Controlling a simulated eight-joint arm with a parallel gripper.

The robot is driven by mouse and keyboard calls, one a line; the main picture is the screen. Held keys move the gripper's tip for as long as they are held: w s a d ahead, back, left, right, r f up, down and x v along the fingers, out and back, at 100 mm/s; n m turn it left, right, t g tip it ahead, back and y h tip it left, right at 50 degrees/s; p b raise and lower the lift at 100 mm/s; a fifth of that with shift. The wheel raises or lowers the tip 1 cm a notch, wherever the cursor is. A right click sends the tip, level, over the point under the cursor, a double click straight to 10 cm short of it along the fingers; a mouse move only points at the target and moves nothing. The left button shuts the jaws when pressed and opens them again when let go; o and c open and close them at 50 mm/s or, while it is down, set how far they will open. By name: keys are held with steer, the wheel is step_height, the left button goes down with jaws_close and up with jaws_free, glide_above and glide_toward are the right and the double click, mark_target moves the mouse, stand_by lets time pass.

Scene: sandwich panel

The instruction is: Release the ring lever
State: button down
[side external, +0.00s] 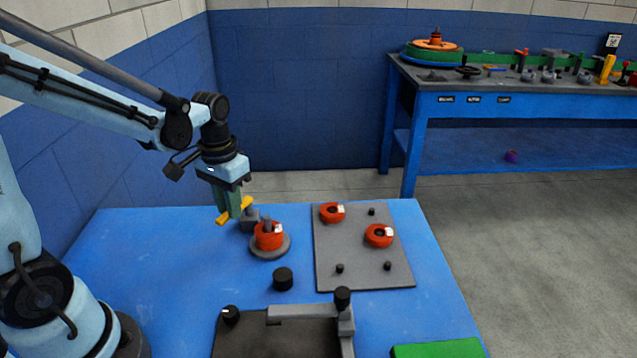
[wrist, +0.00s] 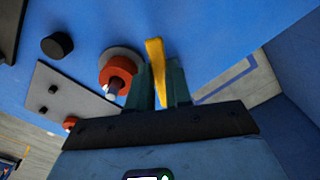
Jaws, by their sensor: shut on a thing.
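A yellow lever (side external: 245,204) stands beside a small grey block, left of a red ring (side external: 268,240) on a round grey base (side external: 286,248). My gripper (side external: 229,207) has its green fingers at the lever from above. In the wrist view the yellow lever (wrist: 155,55) runs between the fingers of my gripper (wrist: 160,85), which is shut on it. The red ring (wrist: 117,73) on its base is just left of the fingers there. My fingers hide part of the lever.
A grey plate (side external: 348,252) with two red rings and several black pegs lies to the right. A black cylinder (side external: 283,279), a dark fixture (side external: 280,338) and a green block (side external: 440,348) are nearer the camera. The left of the blue table (side external: 150,250) is clear.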

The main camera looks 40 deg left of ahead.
steer(key=m, duration=0.1)
steer(key=a+m, duration=0.1)
steer(key=m, duration=0.1)
steer(key=shift+a+m, duration=0.3)
steer(key=shift+w+a+m, duration=0.1)
steer(key=shift+a+m, duration=0.2)
steer(key=shift+m, duration=0.45)
steer(key=shift+w+a+m, duration=0.1)
steer(key=shift+a+m, duration=0.2)
steer(key=shift+m, duration=0.45)
steer(key=c, duration=1)
jaws_free()
steer(key=shift+c, duration=0.2)
steer(key=shift+r, duration=0.1)
step_height(320, 180, up, 12)
